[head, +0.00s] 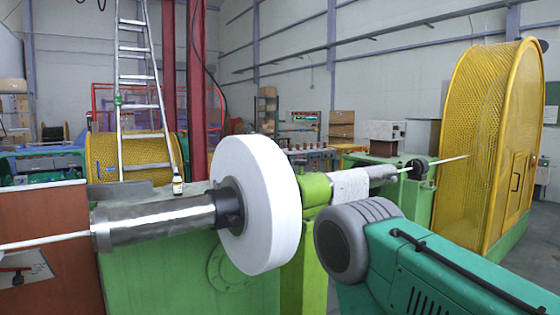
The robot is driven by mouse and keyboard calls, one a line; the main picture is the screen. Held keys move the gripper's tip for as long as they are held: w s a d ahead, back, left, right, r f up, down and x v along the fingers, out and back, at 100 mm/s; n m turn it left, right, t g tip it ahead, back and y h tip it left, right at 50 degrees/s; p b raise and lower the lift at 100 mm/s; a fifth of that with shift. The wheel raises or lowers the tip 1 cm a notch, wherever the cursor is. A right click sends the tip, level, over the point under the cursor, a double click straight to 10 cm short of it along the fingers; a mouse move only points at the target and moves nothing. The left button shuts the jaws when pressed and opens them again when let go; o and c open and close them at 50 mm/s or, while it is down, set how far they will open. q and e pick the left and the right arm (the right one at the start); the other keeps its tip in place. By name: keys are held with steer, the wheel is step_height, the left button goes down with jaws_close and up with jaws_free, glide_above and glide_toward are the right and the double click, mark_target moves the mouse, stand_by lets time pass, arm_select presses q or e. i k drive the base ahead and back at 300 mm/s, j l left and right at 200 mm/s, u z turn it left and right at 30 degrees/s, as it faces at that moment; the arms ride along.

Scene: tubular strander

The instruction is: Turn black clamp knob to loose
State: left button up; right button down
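A black clamp collar (229,206) sits around the silver shaft (155,221), against the left face of a large white disc (270,205). I cannot make out a separate knob on this collar, nor whether it is tight or loose. A smaller black round part (418,169) sits farther right on the line, around a thin white rod near the yellow guard. I cannot tell which black part is the clamp knob. Neither of my grippers shows in the head view, and nothing is seen touching the collar, the shaft or the disc.
A green machine base (185,268) stands below the shaft. A teal housing with a grey rounded end (357,240) fills the front right. A tall yellow mesh guard (485,150) stands at right.

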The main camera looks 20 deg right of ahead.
mark_target(301, 163)
steer(key=i+l+u, duration=0.15)
steer(key=l, duration=0.8)
steer(key=i+l+u, duration=0.15)
steer(key=l, duration=0.85)
steer(key=l+u, duration=0.15)
steer(key=l, duration=0.8)
